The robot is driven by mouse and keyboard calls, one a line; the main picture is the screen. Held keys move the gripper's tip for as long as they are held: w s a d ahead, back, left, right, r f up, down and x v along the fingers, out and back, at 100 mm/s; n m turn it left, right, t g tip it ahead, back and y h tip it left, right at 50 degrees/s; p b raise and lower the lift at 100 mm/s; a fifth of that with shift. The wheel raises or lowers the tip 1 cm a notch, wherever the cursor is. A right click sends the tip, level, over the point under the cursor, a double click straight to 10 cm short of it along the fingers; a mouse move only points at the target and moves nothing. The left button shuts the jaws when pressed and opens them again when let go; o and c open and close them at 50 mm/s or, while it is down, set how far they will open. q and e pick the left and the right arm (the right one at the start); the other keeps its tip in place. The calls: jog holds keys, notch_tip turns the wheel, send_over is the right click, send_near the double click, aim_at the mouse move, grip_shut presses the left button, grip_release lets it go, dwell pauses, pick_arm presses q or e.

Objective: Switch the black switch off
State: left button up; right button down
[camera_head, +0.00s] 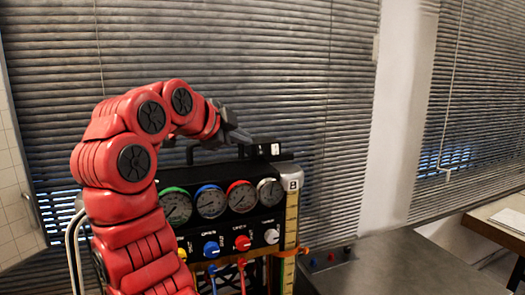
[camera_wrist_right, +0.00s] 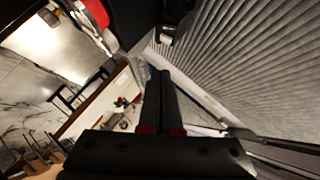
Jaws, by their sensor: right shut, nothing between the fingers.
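The gauge rig (camera_head: 230,225) stands in front of the blinds, partly hidden by my red right arm. A small black box with pale marks (camera_head: 262,149) sits on its top right; it may hold the black switch, but I cannot make out a lever or its position. My right gripper (camera_head: 238,136) is just left of and slightly above this box, with no clear contact visible. In the right wrist view the gripper's fingers (camera_wrist_right: 159,95) are together and empty. My left gripper is in neither view.
The rig's front has several round gauges (camera_head: 211,201) above coloured knobs (camera_head: 242,243), with hoses below. A grey cabinet top (camera_head: 400,268) lies to the right. Blinds (camera_head: 230,60) stand close behind the rig. A table (camera_head: 500,215) is at the far right.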

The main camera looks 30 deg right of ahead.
jog(key=p, duration=0.5)
send_over(261, 166)
jog(key=s, duration=0.3)
jog(key=f, duration=0.4)
jog(key=shift+a, duration=0.3)
jog(key=shift+w+d+f+p, duration=0.2)
jog(key=shift+w+f+p, duration=0.1)
jog(key=shift+w+f, duration=0.15)
jog(key=shift+w+d+f+p, duration=0.15)
jog(key=shift+w+f+p, duration=0.2)
jog(key=shift+w, duration=0.2)
jog(key=shift+w+f, duration=0.45)
jog(key=shift+w, duration=0.05)
jog(key=shift+w+f, duration=0.1)
jog(key=shift+f, duration=0.05)
